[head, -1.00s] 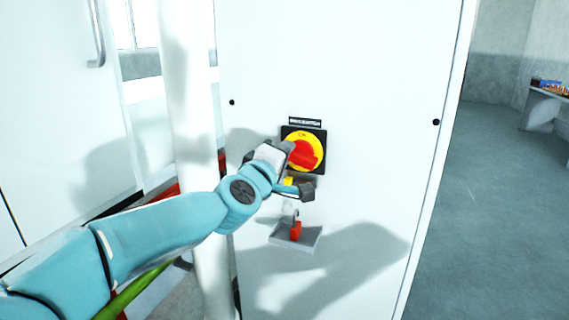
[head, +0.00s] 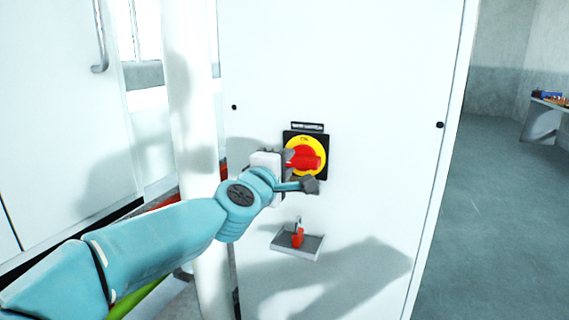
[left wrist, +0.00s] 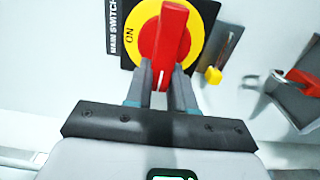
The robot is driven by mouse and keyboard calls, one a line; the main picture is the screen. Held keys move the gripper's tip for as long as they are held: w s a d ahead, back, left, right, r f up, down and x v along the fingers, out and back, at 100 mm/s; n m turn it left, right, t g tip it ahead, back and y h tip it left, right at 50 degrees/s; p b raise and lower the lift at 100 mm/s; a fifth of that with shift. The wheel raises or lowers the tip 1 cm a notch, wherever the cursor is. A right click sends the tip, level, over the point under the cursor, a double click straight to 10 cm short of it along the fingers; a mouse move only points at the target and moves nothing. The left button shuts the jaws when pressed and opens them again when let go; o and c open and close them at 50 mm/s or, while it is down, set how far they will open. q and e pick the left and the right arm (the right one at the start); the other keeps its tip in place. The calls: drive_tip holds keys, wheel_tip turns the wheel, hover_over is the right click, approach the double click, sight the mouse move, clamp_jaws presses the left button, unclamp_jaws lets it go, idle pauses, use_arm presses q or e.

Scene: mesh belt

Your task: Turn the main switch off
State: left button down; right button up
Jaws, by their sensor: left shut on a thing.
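The main switch has a black square plate (head: 325,172), a yellow disc (head: 305,142) marked ON at its top, and a red handle (head: 305,159). The handle lies nearly level in the head view, across from the ON mark. My left gripper (head: 300,172) comes to it from the left. In the left wrist view the red handle (left wrist: 168,35) passes between the fingertips of my left gripper (left wrist: 162,80), which is shut on its near end. ON shows left of the handle there. The handle's gripped end is partly hidden in the head view. My right gripper is not in view.
Below the switch a small grey tray (head: 315,246) on the white cabinet (head: 375,80) holds a red padlock (head: 297,238). A yellow piece (left wrist: 213,75) sits beside the switch in the left wrist view. A white post (head: 190,80) stands left, behind my arm.

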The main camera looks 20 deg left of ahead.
use_arm(q)
drive_tip(key=shift+r, duration=0.15)
drive_tip(key=c, duration=1.3)
unclamp_jaws()
drive_tip(key=o, duration=0.3)
drive_tip(key=shift+w, duration=0.1)
drive_tip(key=shift+o, duration=0.2)
drive_tip(key=s, duration=1.6)
drive_tip(key=shift+s+a+p, duration=0.25)
drive_tip(key=shift+p, duration=0.05)
